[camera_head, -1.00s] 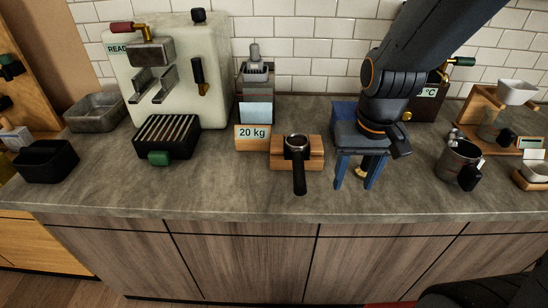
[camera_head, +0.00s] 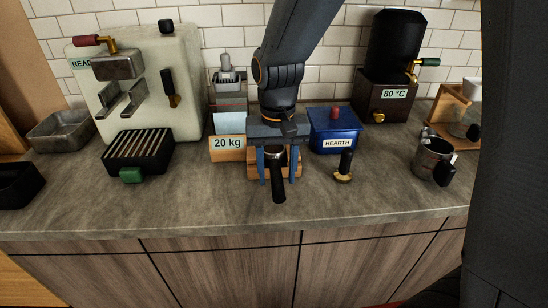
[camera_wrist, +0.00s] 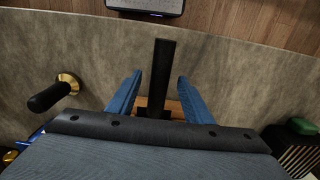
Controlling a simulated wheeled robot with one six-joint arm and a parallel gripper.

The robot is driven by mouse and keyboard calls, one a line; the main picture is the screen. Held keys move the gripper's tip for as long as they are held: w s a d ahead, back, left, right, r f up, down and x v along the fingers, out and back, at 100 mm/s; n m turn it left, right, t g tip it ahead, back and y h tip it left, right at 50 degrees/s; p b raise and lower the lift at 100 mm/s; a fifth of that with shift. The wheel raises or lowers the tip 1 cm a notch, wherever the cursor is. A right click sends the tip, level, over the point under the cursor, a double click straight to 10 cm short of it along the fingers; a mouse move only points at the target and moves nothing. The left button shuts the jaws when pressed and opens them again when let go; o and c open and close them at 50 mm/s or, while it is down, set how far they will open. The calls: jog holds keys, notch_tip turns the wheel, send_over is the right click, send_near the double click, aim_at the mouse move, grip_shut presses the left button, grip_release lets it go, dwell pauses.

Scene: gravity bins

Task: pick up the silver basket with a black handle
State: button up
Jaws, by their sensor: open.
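The silver basket with its black handle (camera_head: 278,190) rests in a wooden stand (camera_head: 252,168) on the counter, the handle pointing toward the front edge. My gripper (camera_head: 277,178) is above it, fingers pointing down, one on each side of the handle. The silver basket part is mostly hidden behind my gripper. In the wrist view the black handle (camera_wrist: 162,70) runs between the two blue fingers of my gripper (camera_wrist: 159,79), with a gap on both sides. My gripper is open and holds nothing.
A "20 kg" sign (camera_head: 228,143) stands just left of the stand. A blue HEARTH box (camera_head: 334,125) and a tamper (camera_head: 344,167) are to the right. A black slatted box (camera_head: 138,150) is farther left. The counter in front is clear.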

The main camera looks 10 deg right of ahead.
jog(key=shift+f, duration=0.45)
grip_shut()
